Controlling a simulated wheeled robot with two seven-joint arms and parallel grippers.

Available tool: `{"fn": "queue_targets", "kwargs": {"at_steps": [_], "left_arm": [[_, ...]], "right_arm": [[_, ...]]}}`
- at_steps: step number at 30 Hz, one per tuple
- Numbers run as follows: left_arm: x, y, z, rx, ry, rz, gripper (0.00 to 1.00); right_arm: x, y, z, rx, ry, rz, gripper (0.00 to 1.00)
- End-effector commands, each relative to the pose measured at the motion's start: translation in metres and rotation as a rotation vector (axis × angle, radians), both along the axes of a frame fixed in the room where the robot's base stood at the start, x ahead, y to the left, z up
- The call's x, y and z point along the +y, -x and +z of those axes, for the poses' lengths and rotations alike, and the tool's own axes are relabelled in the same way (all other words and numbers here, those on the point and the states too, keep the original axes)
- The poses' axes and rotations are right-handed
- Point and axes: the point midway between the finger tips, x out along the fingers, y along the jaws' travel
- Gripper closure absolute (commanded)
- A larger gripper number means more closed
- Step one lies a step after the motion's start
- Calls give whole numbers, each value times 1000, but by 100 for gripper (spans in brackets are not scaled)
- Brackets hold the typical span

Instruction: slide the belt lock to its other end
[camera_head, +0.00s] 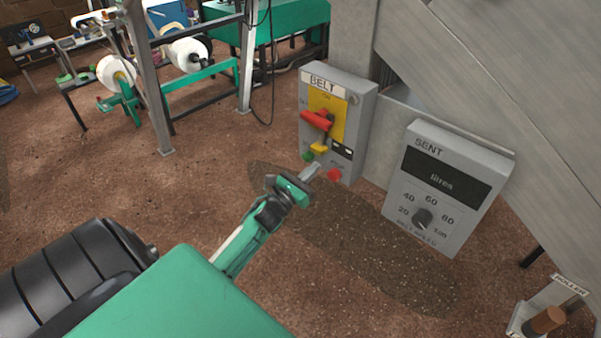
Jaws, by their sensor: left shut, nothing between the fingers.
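The grey BELT box (364,116) stands upright at the upper middle, with a yellow plate (340,107) and a red handle (316,121) on its face. A small yellow piece (319,148), which looks like the belt lock, sits below the handle, left of a small dark-and-white label. A green button (308,156) and a red button (334,174) are under it. My left gripper (311,171) is shut and empty. Its tips appear just below the yellow piece, between the two buttons; I cannot tell whether they touch the box. My right gripper is not in view.
A grey SENT panel (447,190) with a speed knob (423,218) stands right of the BELT box. A ROLLER unit with a brown knob (547,321) is at the lower right. A grey frame (147,75) and white rolls (187,54) stand at the back left.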

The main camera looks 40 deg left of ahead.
Motion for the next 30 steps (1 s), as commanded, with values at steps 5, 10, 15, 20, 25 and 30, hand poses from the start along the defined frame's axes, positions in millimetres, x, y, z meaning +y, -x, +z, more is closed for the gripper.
{"fn": "queue_targets", "kwargs": {"at_steps": [5,10,15,20,25,30], "left_arm": [[0,2,29,0,0,-1,100],[0,2,38,1,0,0,100],[0,2,38,2,1,0,100],[0,2,38,1,1,0,100],[0,2,49,0,-1,-1,100],[0,2,71,-2,-2,0,100]], "right_arm": [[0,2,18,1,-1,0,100],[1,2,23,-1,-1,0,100],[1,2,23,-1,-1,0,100],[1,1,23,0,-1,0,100],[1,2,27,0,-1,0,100],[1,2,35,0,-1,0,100]]}}
